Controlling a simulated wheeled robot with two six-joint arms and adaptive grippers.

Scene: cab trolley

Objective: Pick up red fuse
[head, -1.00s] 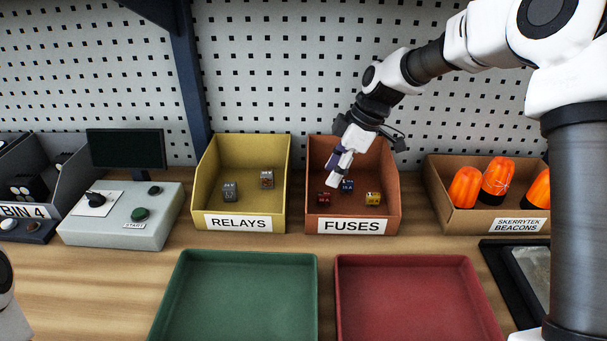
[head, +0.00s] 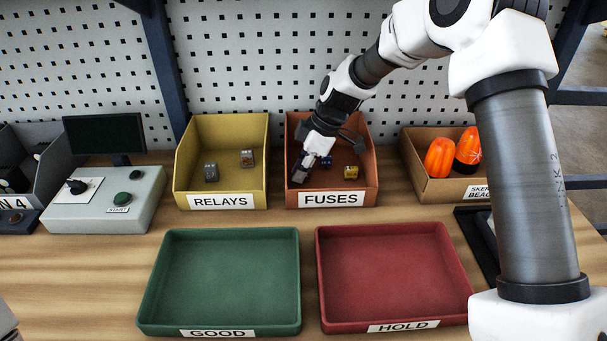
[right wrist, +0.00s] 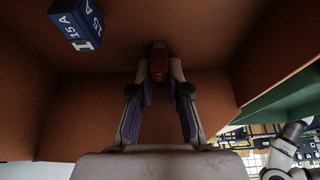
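The red fuse (right wrist: 158,60) shows in the right wrist view between my right gripper's fingertips (right wrist: 159,76), with a finger close along each side. I cannot tell whether the fingers touch it. In the head view my right gripper (head: 299,174) reaches down into the left side of the orange-brown FUSES bin (head: 331,199) and hides the red fuse. A blue fuse (head: 327,162) lies just right of the gripper, and it also shows at the upper left of the right wrist view (right wrist: 78,24). A yellow fuse (head: 351,172) lies farther right. My left gripper is not in view.
The yellow RELAYS bin (head: 222,201) with two relays stands left of the fuses. A box of orange beacons (head: 413,181) stands to the right. An empty green GOOD tray (head: 220,280) and an empty red HOLD tray (head: 393,275) lie in front. The bin walls are close around my gripper.

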